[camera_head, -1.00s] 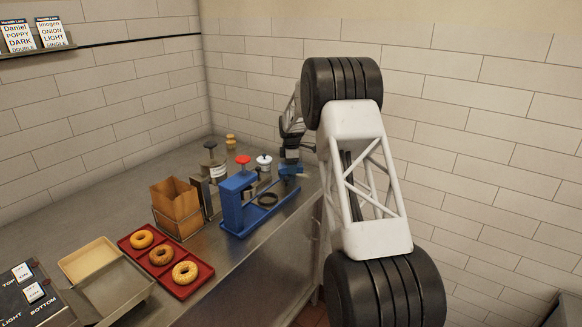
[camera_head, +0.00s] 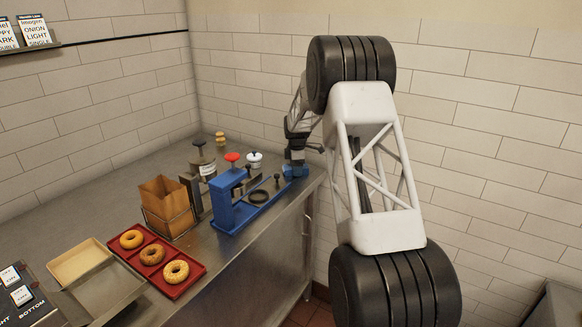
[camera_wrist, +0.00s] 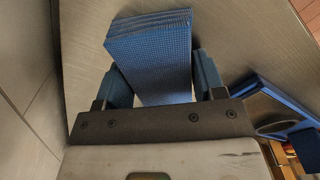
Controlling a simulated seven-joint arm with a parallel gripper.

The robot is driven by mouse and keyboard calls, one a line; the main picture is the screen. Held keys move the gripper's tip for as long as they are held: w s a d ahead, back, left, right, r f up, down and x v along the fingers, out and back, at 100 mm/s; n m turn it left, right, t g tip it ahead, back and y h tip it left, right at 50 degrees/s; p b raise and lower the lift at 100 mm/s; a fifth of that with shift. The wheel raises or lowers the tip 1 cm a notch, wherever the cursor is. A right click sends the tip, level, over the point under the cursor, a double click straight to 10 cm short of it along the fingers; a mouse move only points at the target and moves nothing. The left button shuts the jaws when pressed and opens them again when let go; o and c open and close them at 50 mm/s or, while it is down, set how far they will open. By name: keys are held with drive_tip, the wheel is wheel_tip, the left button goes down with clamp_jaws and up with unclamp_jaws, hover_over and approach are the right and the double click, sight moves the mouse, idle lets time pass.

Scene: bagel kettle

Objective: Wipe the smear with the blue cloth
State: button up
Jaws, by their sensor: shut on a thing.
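The blue cloth (camera_wrist: 150,55) is a folded, textured stack between the two blue fingers of my gripper (camera_wrist: 163,80) in the wrist view. My gripper is shut on it. In the head view my gripper (camera_head: 296,170) is low at the far right end of the steel counter, to the right of the blue press-like stand. The cloth is too small there to tell apart from the blue fingers. I cannot make out the smear in either view.
The blue stand (camera_head: 232,216) is close to my gripper's left; part of it shows in the wrist view (camera_wrist: 250,85). A paper-bag holder (camera_head: 165,205), a red tray (camera_head: 186,288) with bagels and a beige tray (camera_head: 80,260) stand nearer. The tiled wall is behind.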

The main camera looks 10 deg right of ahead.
drive_tip(key=shift+s+d, duration=0.9)
drive_tip(key=shift+r, duration=4.1)
drive_tip(key=shift+a, duration=0.1)
drive_tip(key=shift+s+a, duration=0.4)
drive_tip(key=shift+s, duration=0.1)
drive_tip(key=shift+f, duration=0.1)
